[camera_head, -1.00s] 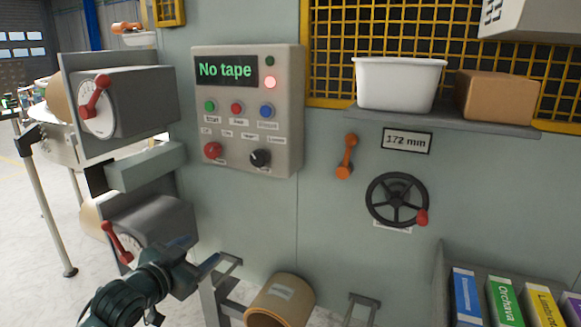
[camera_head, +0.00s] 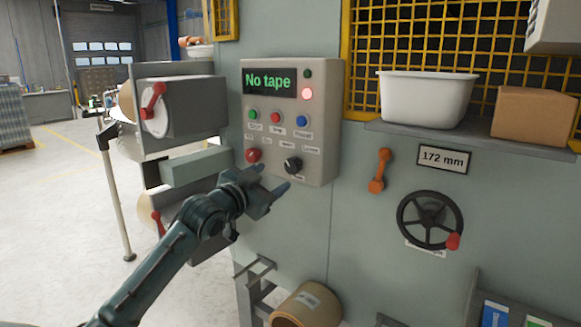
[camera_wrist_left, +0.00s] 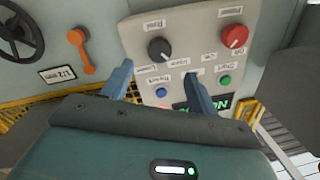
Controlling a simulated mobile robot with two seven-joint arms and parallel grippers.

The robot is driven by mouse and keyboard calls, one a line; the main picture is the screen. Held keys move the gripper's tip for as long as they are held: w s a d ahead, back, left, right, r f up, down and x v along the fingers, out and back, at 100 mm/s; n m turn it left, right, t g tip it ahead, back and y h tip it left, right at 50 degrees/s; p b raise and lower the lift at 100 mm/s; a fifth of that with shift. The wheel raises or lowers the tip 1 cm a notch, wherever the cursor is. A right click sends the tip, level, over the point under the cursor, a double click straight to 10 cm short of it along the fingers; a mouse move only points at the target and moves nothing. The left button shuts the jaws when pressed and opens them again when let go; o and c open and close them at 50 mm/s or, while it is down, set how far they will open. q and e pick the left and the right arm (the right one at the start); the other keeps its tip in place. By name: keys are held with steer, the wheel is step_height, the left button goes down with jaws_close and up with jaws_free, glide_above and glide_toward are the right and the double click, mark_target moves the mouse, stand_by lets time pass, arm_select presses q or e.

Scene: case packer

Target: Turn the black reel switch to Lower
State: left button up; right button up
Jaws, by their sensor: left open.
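The black reel switch (camera_head: 293,164) is a round knob at the lower right of the grey control panel (camera_head: 327,121). In the left wrist view the black switch (camera_wrist_left: 159,49) shows upside down, with small labels around it that are hard to read. My left gripper (camera_head: 268,182) is open and empty, just in front of the panel's lower part. In the left wrist view its two fingers point toward the panel, with the switch beyond and between their tips; they look apart from it. A red knob (camera_head: 253,155) sits left of the switch. My right gripper is not in view.
Green (camera_head: 252,114), red (camera_head: 275,117) and blue (camera_head: 301,121) buttons sit above the switch, under a "No tape" display (camera_head: 270,83). An orange handle (camera_head: 379,170) and a black handwheel (camera_head: 430,219) are to the right. A cardboard-coloured roll (camera_head: 305,305) lies below.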

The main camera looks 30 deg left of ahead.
mark_target(291, 168)
arm_select(q)
steer(key=w+p, duration=0.1)
steer(key=w, duration=0.7)
steer(key=shift+w, duration=0.3)
steer(key=shift+c, duration=0.3)
steer(key=c, duration=0.9)
